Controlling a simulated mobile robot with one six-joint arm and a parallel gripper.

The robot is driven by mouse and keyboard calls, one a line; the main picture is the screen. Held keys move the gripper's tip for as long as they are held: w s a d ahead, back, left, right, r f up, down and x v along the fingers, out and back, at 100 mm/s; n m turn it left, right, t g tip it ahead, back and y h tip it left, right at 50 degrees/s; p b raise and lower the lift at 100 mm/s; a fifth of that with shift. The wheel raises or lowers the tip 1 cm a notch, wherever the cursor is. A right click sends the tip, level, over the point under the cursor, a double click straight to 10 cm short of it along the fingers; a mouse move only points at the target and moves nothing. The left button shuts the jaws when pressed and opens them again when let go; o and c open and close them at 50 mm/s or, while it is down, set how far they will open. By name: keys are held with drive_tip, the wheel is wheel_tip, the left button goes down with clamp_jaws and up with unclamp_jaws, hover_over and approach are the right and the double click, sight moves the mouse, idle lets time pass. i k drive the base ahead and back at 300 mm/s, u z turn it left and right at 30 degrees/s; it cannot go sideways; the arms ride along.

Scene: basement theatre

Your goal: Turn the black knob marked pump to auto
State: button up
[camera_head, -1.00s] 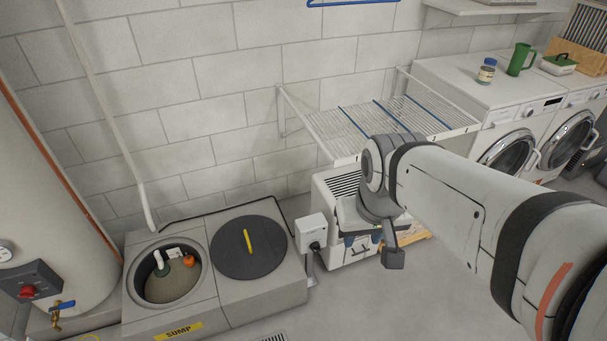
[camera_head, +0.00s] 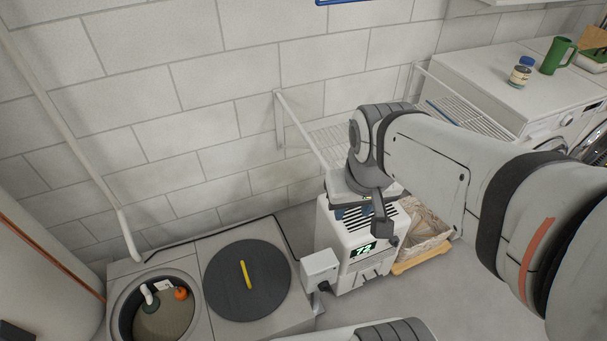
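A small white box (camera_head: 320,264) stands on a post at the right edge of the sump. A dark round part (camera_head: 323,286) low on its front may be the black knob. No marking or pointer can be read on it. My arm reaches in from the right. My gripper (camera_head: 352,212) seems to be at its end, in front of the white appliance and above and right of the box, apart from it. The wrist partly hides the gripper, and its opening cannot be made out.
The sump has an open pit (camera_head: 160,312) and a black lid (camera_head: 247,280) with a yellow handle. A white appliance (camera_head: 350,268) with a lit display stands right of the box, beside a bin (camera_head: 428,235). A wire rack (camera_head: 470,120) hangs above. Floor shows in front.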

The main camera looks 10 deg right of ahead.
sight(324, 286)
drive_tip(key=u, duration=0.05)
drive_tip(key=k, duration=0.5)
drive_tip(key=z, duration=1.5)
drive_tip(key=k, duration=1.3)
drive_tip(key=u, duration=1.15)
drive_tip(key=i, duration=1)
drive_tip(key=u, duration=0.05)
